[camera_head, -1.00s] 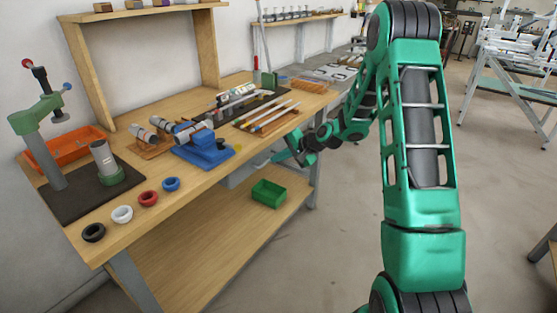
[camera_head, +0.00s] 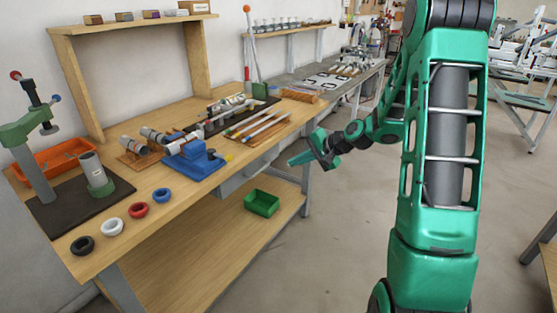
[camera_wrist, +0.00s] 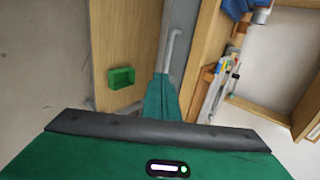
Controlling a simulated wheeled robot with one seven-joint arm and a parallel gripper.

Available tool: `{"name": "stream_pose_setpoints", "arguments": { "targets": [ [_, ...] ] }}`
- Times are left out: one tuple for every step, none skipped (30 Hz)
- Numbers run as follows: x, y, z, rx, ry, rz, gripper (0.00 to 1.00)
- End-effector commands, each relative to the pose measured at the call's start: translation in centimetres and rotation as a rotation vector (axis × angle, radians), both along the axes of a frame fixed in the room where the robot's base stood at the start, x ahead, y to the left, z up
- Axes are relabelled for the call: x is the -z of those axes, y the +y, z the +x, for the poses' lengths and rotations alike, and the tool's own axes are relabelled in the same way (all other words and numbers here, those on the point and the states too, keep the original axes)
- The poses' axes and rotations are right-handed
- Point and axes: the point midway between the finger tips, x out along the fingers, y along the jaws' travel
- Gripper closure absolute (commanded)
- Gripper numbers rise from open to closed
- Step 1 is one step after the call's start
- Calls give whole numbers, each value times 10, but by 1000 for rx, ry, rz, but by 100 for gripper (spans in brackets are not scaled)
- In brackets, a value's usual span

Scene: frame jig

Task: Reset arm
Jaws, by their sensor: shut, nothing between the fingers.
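My gripper (camera_head: 303,160) is shut and empty. In the head view it hangs in the air in front of the workbench's (camera_head: 150,211) right end, apart from the bench edge, with its fingers pointing left. In the wrist view its green fingers (camera_wrist: 162,98) are together, over the area of the bench edge. My green arm reaches from the right side of the head view.
On the bench are a blue vise (camera_head: 192,160), several rings (camera_head: 111,227), an arbor press (camera_head: 35,170), an orange bin (camera_head: 55,160) and rods (camera_head: 252,124). A green bin (camera_head: 261,202) sits on the lower shelf. The floor right of the bench is clear.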

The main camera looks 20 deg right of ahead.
Motion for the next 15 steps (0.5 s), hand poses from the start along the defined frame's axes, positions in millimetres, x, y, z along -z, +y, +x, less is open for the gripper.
{"name": "stream_pose_setpoints", "arguments": {
  "targets": [
    [-1, 0, -1, 0, 0, 0, 100],
    [-1, -1, -1, 0, 0, 0, 100],
    [-1, -1, -2, -1, 0, 1, 100],
    [-1, -1, -2, -1, 1, 0, 100],
    [-2, -1, -2, -2, 1, -2, 100],
    [-2, 0, -3, -5, 3, -8, 100],
    [-3, 0, -5, -9, 6, -17, 100],
    [-4, 0, -8, -15, 9, -30, 100],
    [-5, 1, -13, -28, 18, -53, 100],
    [-7, 1, -18, -40, 27, -76, 100],
    [-8, 2, -24, -54, 39, -102, 100],
    [-11, 2, -35, -74, 57, -143, 100],
    [-13, 1, -43, -89, 71, -176, 100],
    [-15, 1, -53, -108, 88, -210, 100],
    [-19, 0, -67, -131, 113, -256, 100]
  ]
}}
